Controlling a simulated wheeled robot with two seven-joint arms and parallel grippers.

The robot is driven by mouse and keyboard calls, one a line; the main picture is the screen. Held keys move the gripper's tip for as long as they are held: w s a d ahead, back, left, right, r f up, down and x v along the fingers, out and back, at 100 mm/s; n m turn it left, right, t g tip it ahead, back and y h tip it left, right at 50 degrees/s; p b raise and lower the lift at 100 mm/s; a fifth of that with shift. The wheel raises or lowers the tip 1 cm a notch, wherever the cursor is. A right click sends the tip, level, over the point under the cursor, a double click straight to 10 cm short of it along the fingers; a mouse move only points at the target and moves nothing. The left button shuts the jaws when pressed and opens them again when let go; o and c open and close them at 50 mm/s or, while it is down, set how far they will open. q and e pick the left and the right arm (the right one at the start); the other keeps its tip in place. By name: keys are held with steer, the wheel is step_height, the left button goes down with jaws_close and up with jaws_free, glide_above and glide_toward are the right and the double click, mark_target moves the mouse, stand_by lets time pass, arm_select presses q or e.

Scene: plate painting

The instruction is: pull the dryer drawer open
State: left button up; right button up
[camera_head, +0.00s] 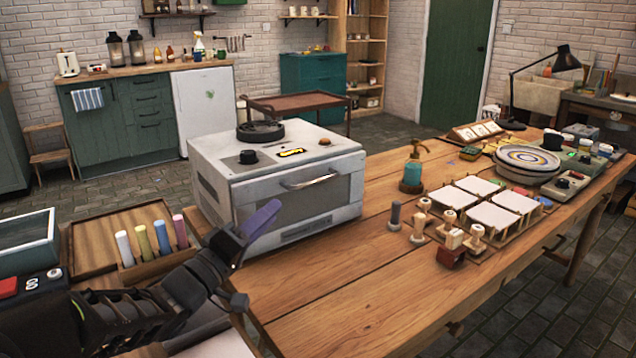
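The dryer (225,160) is a worn pale-grey box on the wooden table, with a round dark fitting, a black knob and a small yellow display on top. Its drawer front (330,203) has a dark panel and looks shut, flush with the body. A metal bar handle (310,181) runs along the top of that front. My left gripper (253,255) is in front of the dryer's lower left corner, below and left of the handle and apart from it. Its purple-grey upper finger and dark lower part are spread, with nothing seen between them. My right gripper is not in view.
A wooden tray with coloured sticks (162,238) stands left of the dryer, near my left arm. Wooden stamps (450,240), white tiles (490,217) and a teal pump bottle (412,178) stand to the right. The tabletop (350,290) before the dryer is clear.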

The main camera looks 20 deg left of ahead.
mark_target(319, 181)
arm_select(q)
steer(key=shift+w, duration=0.1)
steer(key=b+x, duration=0.1)
steer(key=x, duration=0.4)
steer(key=f+x, duration=0.1)
steer(key=x, duration=0.4)
steer(key=f+b+x, duration=0.1)
steer(key=x, duration=0.4)
steer(key=shift+w+d+f+b, duration=0.2)
steer(key=shift+w+b, duration=0.1)
steer(key=shift+w, duration=0.2)
steer(key=shift+w+d+r, duration=0.1)
steer(key=shift+w+r, duration=0.05)
steer(key=shift+w, duration=0.35)
steer(key=shift+c, duration=0.5)
jaws_close()
